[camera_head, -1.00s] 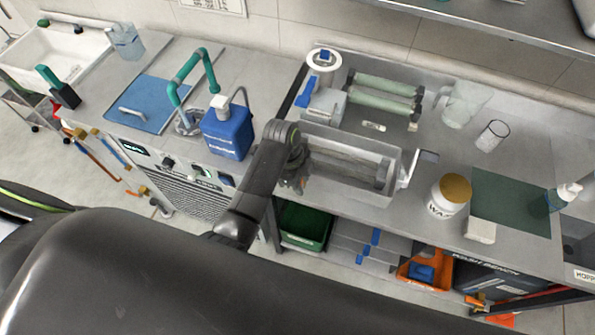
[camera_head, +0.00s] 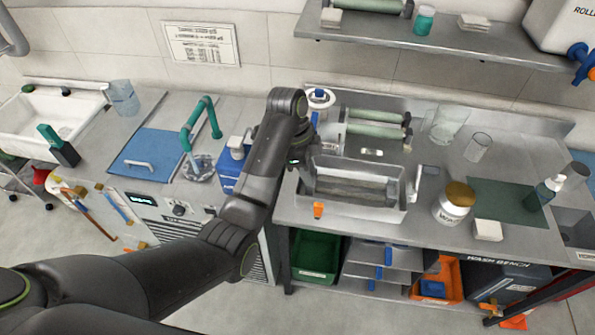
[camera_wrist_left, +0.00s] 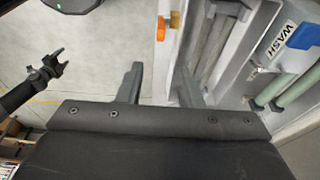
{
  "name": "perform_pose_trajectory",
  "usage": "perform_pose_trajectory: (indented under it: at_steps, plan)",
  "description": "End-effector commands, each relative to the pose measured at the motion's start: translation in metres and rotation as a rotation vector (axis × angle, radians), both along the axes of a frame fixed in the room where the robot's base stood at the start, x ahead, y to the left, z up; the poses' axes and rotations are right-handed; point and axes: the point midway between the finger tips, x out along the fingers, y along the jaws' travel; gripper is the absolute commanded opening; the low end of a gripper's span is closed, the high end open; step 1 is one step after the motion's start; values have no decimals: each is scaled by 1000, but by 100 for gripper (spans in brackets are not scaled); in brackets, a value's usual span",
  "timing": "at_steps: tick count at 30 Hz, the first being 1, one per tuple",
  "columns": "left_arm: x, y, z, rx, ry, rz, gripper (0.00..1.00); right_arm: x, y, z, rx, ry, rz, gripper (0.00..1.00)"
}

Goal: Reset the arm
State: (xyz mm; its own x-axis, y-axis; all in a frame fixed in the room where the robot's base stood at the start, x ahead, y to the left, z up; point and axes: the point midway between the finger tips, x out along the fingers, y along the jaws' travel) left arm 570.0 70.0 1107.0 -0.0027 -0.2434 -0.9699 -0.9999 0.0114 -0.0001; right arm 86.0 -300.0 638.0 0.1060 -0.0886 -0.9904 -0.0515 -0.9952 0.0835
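My left arm comes in from the left in the head view. Its gripper (camera_head: 306,178) points down at the left end of the grey metal trough (camera_head: 400,212); its fingertips are hard to make out there. In the left wrist view the two fingers of the left gripper (camera_wrist_left: 160,86) stand apart with nothing between them. The trough (camera_wrist_left: 182,50) lies just beyond them. My right gripper (camera_wrist_left: 52,68) shows at the left of the left wrist view, over the floor, its jaws apart and empty. The right arm is not seen in the head view.
An orange tap (camera_head: 318,209) is at the trough's front. A blue container (camera_head: 229,172) stands close to the left of my arm. Green rollers (camera_head: 375,122) lie behind the trough. A white jar (camera_head: 453,203) stands to its right. A shelf (camera_head: 430,38) hangs above.

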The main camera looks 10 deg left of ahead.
Motion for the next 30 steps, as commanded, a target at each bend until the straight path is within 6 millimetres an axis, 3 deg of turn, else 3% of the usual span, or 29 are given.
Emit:
perform_pose_trajectory:
  at_steps: [19,23,30]
  plan:
    - [-3,4,-4,1,3,30,33,0,-8,1,-10,-1,3,61]
    - [-19,27,-27,4,8,163,33,-2,-8,1,-9,1,3,61]
    - [-83,95,-80,23,1,592,33,-2,-7,1,-9,2,2,61]
